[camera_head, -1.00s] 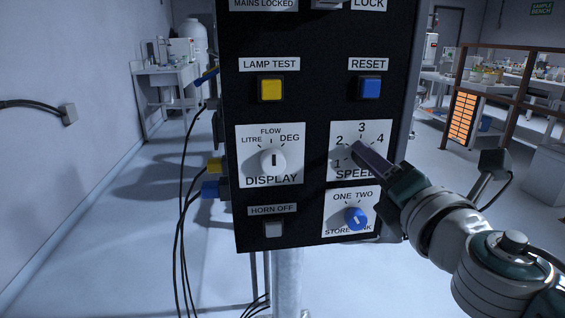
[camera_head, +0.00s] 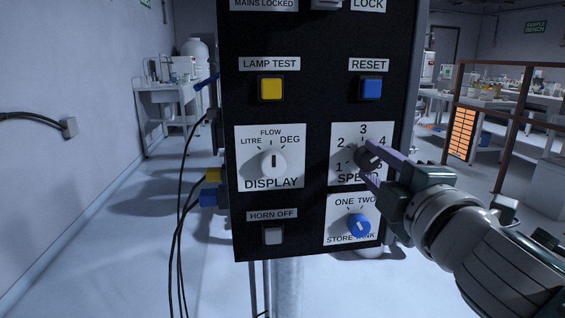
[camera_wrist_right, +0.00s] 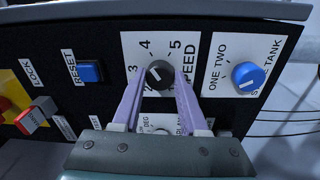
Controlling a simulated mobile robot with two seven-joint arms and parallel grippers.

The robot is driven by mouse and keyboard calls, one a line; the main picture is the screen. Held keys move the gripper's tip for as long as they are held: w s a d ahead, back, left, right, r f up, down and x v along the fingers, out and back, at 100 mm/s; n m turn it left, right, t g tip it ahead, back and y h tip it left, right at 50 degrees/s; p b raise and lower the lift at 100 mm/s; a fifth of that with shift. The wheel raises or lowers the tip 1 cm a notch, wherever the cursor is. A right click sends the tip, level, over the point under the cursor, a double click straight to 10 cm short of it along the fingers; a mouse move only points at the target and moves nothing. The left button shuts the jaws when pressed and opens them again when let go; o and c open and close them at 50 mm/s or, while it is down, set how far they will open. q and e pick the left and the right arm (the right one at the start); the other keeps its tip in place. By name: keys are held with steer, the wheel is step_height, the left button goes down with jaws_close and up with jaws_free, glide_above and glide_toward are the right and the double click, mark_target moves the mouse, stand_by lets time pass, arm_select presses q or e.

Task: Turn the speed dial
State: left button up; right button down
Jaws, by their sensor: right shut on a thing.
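The speed dial (camera_head: 366,154) is a dark round knob on a white plate numbered 1 to 5, on the right side of the black panel. My right gripper (camera_head: 371,163) comes from the lower right with its purple fingers at the dial. In the right wrist view the speed dial (camera_wrist_right: 159,75) sits between the fingertips of my right gripper (camera_wrist_right: 160,85), one on each side, shut on it. A pale mark shows on its face; the exact setting is hard to read. My left gripper is not in view.
The blue store tank knob (camera_head: 359,226) is just below the dial and my fingers. The reset button (camera_head: 371,88) is above. The white display knob (camera_head: 272,163) is to the left, with the yellow lamp test button (camera_head: 271,89) over it.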

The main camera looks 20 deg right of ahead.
steer(key=shift+m, duration=0.4)
steer(key=shift+c, duration=2.2)
jaws_free()
steer(key=b+v, duration=0.1)
steer(key=v, duration=0.9)
steer(key=shift+w, duration=0.1)
